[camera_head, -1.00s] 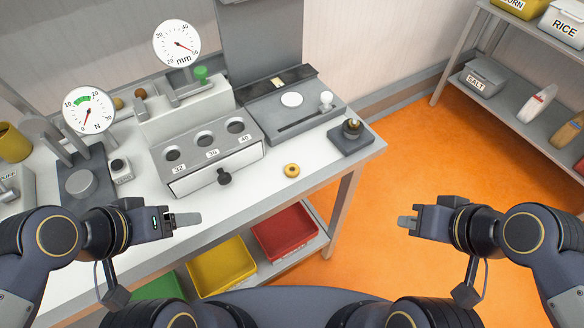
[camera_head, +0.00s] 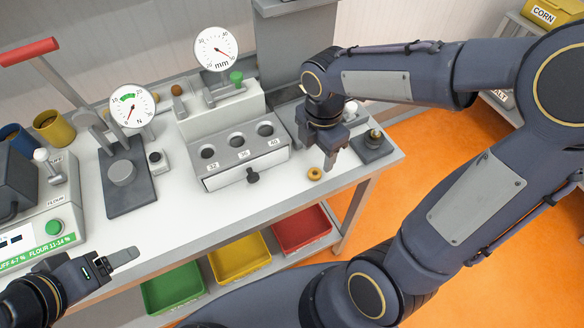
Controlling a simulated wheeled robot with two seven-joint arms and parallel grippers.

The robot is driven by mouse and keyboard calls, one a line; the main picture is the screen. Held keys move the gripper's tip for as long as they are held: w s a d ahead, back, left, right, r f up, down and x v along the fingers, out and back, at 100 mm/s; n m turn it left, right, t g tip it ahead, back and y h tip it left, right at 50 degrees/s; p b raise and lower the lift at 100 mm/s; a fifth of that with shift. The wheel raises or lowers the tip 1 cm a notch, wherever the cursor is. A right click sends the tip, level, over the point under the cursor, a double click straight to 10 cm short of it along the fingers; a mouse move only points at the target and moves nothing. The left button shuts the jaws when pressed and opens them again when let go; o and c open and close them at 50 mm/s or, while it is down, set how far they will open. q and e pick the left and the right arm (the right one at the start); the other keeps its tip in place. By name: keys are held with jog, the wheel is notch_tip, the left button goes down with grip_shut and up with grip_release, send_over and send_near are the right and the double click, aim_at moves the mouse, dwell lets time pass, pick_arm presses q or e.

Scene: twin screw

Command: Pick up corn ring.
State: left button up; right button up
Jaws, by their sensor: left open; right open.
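The corn ring is a small golden ring (camera_head: 315,173) lying flat on the white table near its front right edge. My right gripper (camera_head: 329,163) points down just above and slightly right of the ring. It is open and empty; its fingertips overlap closely in this view, and I cannot tell its exact height over the ring. My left gripper (camera_head: 124,257) is open and empty in front of the table's front edge at the lower left, far from the ring.
A grey block with three holes (camera_head: 213,173) stands left of the ring. A dark base with a brass post (camera_head: 372,148) stands to its right. Dial gauges (camera_head: 216,48) stand behind. Green, yellow and red bins (camera_head: 173,287) sit on the shelf below. The table around the ring is clear.

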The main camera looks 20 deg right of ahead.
aim_at(315, 173)
jog(key=f, duration=0.7)
jog(key=shift+w+f, duration=0.2)
jog(key=shift+f, duration=0.2)
jog(key=c, duration=0.8)
